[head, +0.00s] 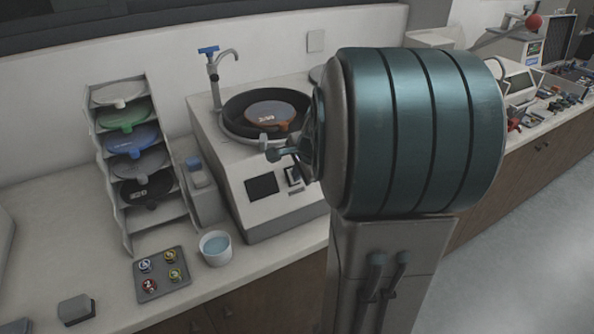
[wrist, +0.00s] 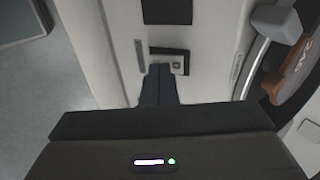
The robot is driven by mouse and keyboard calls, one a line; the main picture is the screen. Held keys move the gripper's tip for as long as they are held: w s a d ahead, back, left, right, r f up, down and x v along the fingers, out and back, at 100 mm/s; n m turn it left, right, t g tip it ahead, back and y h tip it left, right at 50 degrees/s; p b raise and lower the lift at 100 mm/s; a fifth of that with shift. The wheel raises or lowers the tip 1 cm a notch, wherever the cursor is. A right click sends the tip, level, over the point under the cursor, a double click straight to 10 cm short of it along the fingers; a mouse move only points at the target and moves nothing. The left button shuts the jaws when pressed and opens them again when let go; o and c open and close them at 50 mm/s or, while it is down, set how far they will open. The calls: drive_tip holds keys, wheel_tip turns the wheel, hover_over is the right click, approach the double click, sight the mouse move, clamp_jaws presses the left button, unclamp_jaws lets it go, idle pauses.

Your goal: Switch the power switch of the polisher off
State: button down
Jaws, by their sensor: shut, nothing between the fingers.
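The polisher (head: 240,196) is a pale machine on the counter with a round dark bowl, a disc and a tap. Its front slope carries a dark screen (head: 262,186) and, to the right, the dark-framed power switch (head: 293,174), close to my arm's edge. In the wrist view the switch's dark frame (wrist: 184,53) shows around a lighter inner part, partly covered by my fingers. My gripper (wrist: 160,67) is shut and empty, its fingertips over the switch's lower left area. I cannot tell whether they touch, or which way the switch is set.
A rack of coloured discs (head: 140,150) stands left of the polisher, with a bottle (head: 196,175) between them. A white bowl of blue liquid (head: 215,248) and a grey tray (head: 162,274) with small round samples lie in front. The counter's left part is mostly clear.

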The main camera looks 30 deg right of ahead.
drive_tip(key=p+v, duration=0.2)
drive_tip(key=v, duration=1.1)
drive_tip(key=shift+r, duration=0.45)
